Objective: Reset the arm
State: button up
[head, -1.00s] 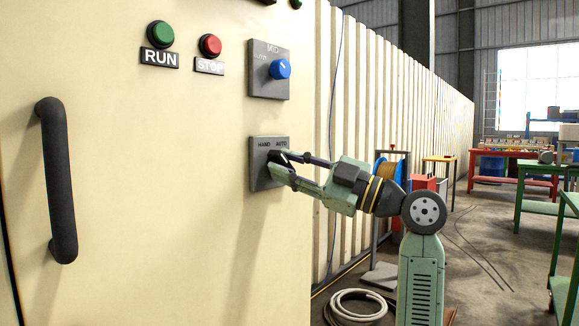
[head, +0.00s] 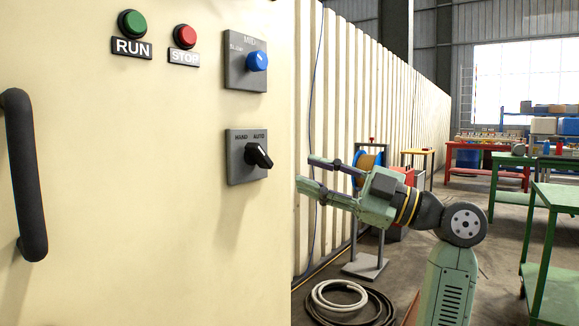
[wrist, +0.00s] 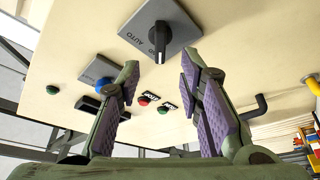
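My gripper (head: 308,172) is open and empty, to the right of the cream cabinet front and apart from it. In the wrist view its two purple-padded fingers (wrist: 157,80) stand apart with nothing between them. The black HAND/AUTO selector knob (head: 259,156) sits on its grey plate (head: 237,171), left of the fingertips, with a clear gap between. It also shows beyond the fingers in the wrist view (wrist: 159,42). Its handle slants in the head view; I cannot tell for sure which label it is set to.
The cabinet (head: 130,200) also bears a blue knob (head: 257,61), a green RUN button (head: 132,23), a red STOP button (head: 185,36) and a dark door handle (head: 24,175). A cable reel (head: 367,168) and coiled hose (head: 338,294) stand behind my arm. A green table (head: 555,197) is at right.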

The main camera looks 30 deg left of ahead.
jog(key=shift+v, duration=1.15)
